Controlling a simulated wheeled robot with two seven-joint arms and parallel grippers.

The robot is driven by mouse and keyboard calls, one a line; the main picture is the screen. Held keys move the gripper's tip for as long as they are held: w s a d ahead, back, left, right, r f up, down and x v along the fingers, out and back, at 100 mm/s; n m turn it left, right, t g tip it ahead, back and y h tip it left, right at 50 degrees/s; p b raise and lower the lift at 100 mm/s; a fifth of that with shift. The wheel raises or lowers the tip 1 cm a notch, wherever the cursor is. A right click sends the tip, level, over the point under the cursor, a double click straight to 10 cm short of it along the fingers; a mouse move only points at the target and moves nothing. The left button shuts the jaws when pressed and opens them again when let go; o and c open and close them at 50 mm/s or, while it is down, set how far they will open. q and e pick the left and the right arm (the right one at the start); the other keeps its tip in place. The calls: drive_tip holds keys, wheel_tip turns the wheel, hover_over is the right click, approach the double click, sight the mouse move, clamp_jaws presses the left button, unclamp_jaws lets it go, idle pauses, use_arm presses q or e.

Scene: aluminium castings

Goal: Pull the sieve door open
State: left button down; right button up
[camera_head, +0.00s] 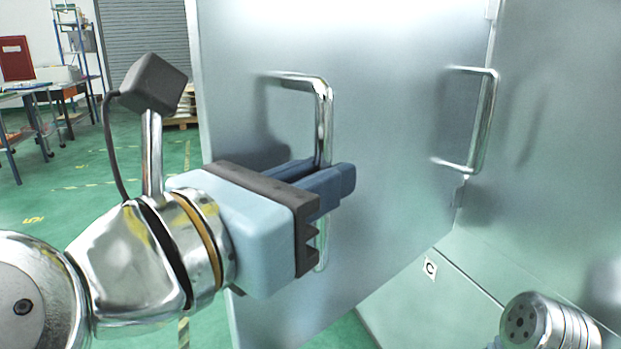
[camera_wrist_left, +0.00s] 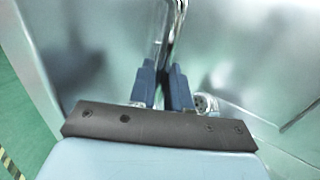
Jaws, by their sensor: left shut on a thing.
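The sieve door (camera_head: 390,200) is a large brushed-metal panel that fills the middle of the head view. Its left edge stands free, with open floor seen beyond it, and it meets another metal panel at a seam on the right. A chrome bar handle (camera_head: 323,110) is on the door, and it also shows in the wrist view (camera_wrist_left: 176,30). My left gripper (camera_head: 335,182) is shut on this handle, with its dark blue fingers (camera_wrist_left: 166,85) on either side of the bar. The gripper hides part of the bar. My right gripper is not in view.
A second chrome handle (camera_head: 487,115) is near the seam. Green floor (camera_head: 90,190) is clear at the left. Workbenches (camera_head: 40,95) and a rack stand far back.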

use_arm(q)
drive_tip(key=c, duration=1.4)
unclamp_jaws()
drive_tip(key=shift+w+r, duration=0.1)
drive_tip(key=shift+r, duration=0.15)
drive_tip(key=shift+o, duration=0.9)
drive_tip(key=shift+w+d+f, duration=0.1)
drive_tip(key=shift+w+d, duration=0.1)
drive_tip(key=shift+d, duration=0.1)
drive_tip(key=shift+s+a, duration=0.1)
drive_tip(key=shift+a, duration=0.05)
drive_tip(key=shift+f, duration=0.1)
drive_tip(key=shift+s+a, duration=0.15)
drive_tip(key=shift+s, duration=0.05)
drive_tip(key=b+v, duration=0.1)
drive_tip(key=v, duration=1.2)
drive_tip(key=shift+s, duration=0.1)
